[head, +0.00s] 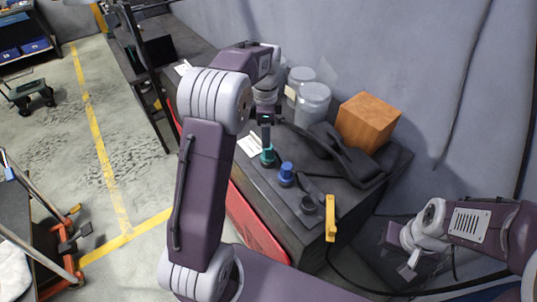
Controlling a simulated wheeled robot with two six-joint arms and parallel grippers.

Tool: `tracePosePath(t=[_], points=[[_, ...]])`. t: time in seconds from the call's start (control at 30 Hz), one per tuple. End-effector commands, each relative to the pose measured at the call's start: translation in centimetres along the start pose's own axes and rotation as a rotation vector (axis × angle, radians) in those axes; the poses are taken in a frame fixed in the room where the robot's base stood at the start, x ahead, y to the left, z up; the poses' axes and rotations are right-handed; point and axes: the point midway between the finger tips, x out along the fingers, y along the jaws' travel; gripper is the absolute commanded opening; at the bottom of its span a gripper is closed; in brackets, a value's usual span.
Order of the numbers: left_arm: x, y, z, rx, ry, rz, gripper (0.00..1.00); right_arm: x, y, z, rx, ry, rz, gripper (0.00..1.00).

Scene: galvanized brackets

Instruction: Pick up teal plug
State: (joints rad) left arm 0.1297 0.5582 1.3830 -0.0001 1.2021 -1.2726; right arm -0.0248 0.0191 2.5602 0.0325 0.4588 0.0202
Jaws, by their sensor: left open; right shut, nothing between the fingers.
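The teal plug (267,157) stands on the dark top of the cabinet, near its front edge. My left gripper (266,143) points down directly over the plug, with its dark fingers at or just above the plug's top. The fingers are small here, and I cannot tell whether they touch it. The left gripper is open. My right gripper (404,264) is shut and empty, low at the right, beside the cabinet and away from the plug.
A blue plug (286,174) stands close to the right of the teal one. A dark cup-like piece (309,205) and a yellow-handled tool (330,218) lie nearer the front.

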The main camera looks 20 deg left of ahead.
Motion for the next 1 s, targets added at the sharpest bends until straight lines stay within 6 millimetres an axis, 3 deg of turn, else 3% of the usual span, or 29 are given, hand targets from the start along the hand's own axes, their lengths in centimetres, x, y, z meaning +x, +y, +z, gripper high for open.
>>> tracePosePath(t=[0.17,0.27,0.4,0.63,0.67,0.8,0.87,1.0], points=[[0.9,0.0,-0.2,0.001,-0.001,0.004,0.56,-1.0,0.0,-0.1,0.0,0.0,0.0,0.0],[2.6,0.0,-0.6,0.002,-0.002,0.005,0.56,-2.3,-0.1,-0.2,0.0,0.0,0.0,0.0],[4.8,0.0,-0.6,0.0,-0.001,0.002,0.56,-2.5,-0.1,-0.3,0.0,0.0,0.0,0.0],[5.3,-0.1,-0.6,0.0,0.001,-0.002,0.56,-2.4,-0.1,-0.3,0.0,0.0,0.0,0.0],[5.3,-0.1,-0.6,0.0,0.001,-0.002,0.53,-2.4,-0.1,-0.3,0.0,0.0,0.0,0.0],[5.3,-0.1,-0.6,0.0,0.001,-0.002,0.14,-2.4,-0.1,-0.3,0.0,0.0,0.0,0.0],[5.3,-0.1,-0.6,0.0,0.001,-0.002,0.0,-2.4,-0.1,-0.2,0.0,0.0,0.0,0.0],[5.3,-0.1,-0.6,0.0,0.001,-0.002,0.0,-2.4,-0.1,-0.3,0.0,0.0,0.0,0.0]])
